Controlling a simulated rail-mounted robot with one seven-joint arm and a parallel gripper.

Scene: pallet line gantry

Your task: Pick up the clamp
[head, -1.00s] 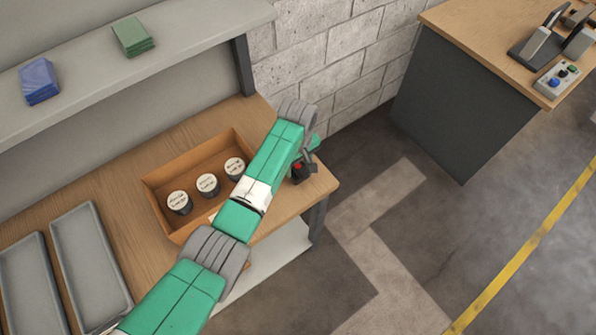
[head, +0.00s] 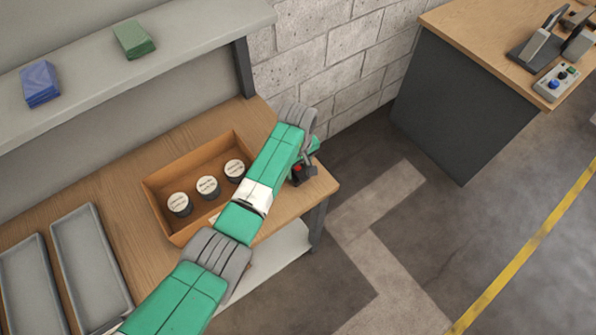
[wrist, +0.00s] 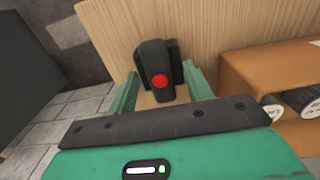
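The clamp is a small black thing with a round red knob (wrist: 157,72), seen near the middle top of the wrist view. In the head view the clamp (head: 303,175) shows partly at the right end of the wooden bench, beside my arm. My gripper (wrist: 160,85) is at the clamp, with one green finger on its left and one on its right. The fingers are spread, and bench wood shows between them below the clamp. Whether either fingertip touches it I cannot tell. In the head view my wrist mostly hides the fingers.
An orange-brown open box (head: 160,205) with several labelled dark jars stands on the bench (head: 118,195), left of my arm. Two grey trays (head: 92,262) lie further left. A shelf (head: 85,75) with blue and green stacks hangs above. A second desk (head: 460,110) stands across the floor.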

